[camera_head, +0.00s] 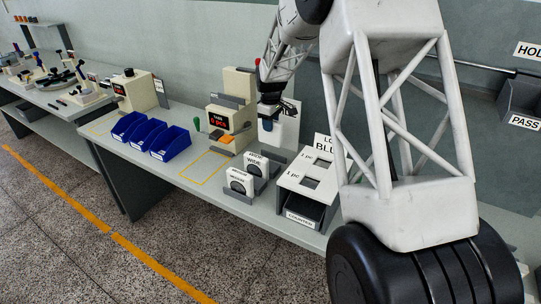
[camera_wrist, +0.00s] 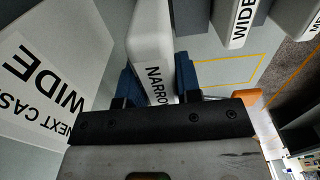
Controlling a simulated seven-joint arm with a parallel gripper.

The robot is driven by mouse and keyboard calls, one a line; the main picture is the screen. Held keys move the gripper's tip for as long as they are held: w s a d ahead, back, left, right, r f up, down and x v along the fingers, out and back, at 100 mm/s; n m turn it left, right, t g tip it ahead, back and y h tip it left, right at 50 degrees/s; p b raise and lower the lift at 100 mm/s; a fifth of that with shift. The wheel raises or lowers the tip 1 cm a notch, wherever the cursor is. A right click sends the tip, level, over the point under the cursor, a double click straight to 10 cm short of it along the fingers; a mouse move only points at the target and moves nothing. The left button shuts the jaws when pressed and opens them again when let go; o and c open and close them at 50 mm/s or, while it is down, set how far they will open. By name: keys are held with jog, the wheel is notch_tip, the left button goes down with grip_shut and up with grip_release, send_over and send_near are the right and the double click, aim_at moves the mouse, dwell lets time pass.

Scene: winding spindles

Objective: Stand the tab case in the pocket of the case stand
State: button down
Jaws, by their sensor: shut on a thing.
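My gripper (camera_head: 267,122) hangs over the back of the bench, left of the white two-slot box. In the wrist view its blue fingers (camera_wrist: 160,84) are shut on a white tab case (camera_wrist: 152,38), one on each side. The case's label reads "NARRO", with the rest cut off by the gripper. In the head view the held case is hard to tell from the pale panel behind it. Other white cases marked "WIDE" (camera_head: 254,161) and apparently "MEDIUM" (camera_head: 239,180) stand in grey holders in front of the gripper. I cannot make out the stand's empty pocket.
A sign (camera_wrist: 38,82) in the wrist view reads "NEXT CASE WIDE". The white two-slot box (camera_head: 303,183) stands to the right. A cream display unit (camera_head: 228,116) and blue bins (camera_head: 170,142) stand to the left. A yellow-outlined bench area (camera_head: 204,168) is clear.

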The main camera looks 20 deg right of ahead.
aim_at(271, 144)
jog(key=shift+f, duration=2.8)
jog(key=shift+f, duration=1.9)
jog(key=shift+f, duration=0.15)
jog(key=c, duration=0.8)
grip_release()
jog(key=shift+r, duration=0.2)
notch_tip(271, 144, up, 12)
